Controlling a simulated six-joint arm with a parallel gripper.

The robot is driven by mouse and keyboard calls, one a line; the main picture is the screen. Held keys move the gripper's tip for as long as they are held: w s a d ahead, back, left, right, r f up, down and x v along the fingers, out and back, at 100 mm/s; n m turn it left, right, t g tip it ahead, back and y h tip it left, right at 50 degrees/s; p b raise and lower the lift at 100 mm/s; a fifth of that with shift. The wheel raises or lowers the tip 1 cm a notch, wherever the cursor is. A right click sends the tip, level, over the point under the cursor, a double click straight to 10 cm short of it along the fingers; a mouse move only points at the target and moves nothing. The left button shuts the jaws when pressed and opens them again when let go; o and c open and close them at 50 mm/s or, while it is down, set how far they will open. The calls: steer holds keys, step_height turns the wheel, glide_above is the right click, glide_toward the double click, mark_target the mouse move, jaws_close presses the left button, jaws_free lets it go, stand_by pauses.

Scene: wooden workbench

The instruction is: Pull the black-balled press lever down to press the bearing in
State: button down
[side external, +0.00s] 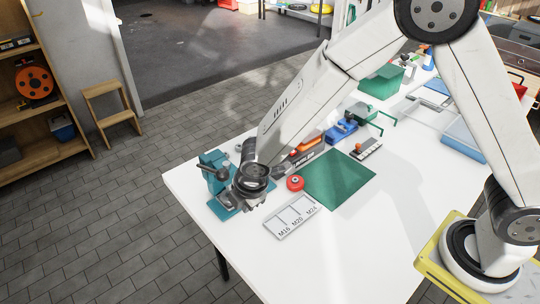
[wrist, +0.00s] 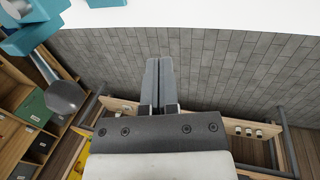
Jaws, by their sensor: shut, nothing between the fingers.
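The teal press (side external: 214,162) stands at the left corner of the white bench, partly hidden behind my wrist. In the wrist view, teal parts of the press (wrist: 38,38) fill the upper left. A lever with a dark, rounded ball (wrist: 63,97) on its end hangs to the left of my fingers, clear of them. My gripper (wrist: 158,62) is shut and empty, its two fingers side by side. In the side view, my gripper (side external: 243,204) is beside the press, close to its base. The bearing cannot be made out in either view.
A grey tray marked M16, M20 and M24 (side external: 290,217) lies right of my gripper. A red round part (side external: 295,183) and a green mat (side external: 338,178) are beyond it. A blue vise (side external: 341,130) stands farther back. The front right of the bench is clear.

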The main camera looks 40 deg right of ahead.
steer(key=s+r, duration=0.5)
stand_by(0.4)
steer(key=shift+s+d, duration=0.1)
steer(key=s+d+r+m, duration=0.2)
steer(key=s+d+m, duration=0.2)
steer(key=d+m, duration=0.55)
steer(key=s+d+r+m, duration=0.1)
steer(key=s+d+m, duration=0.3)
steer(key=d+m, duration=0.55)
step_height(320, 180, up, 13)
steer(key=n+g, duration=0.3)
steer(key=n, duration=1.6)
glide_above(222, 170)
step_height(222, 170, down, 14)
steer(key=shift+r, duration=0.1)
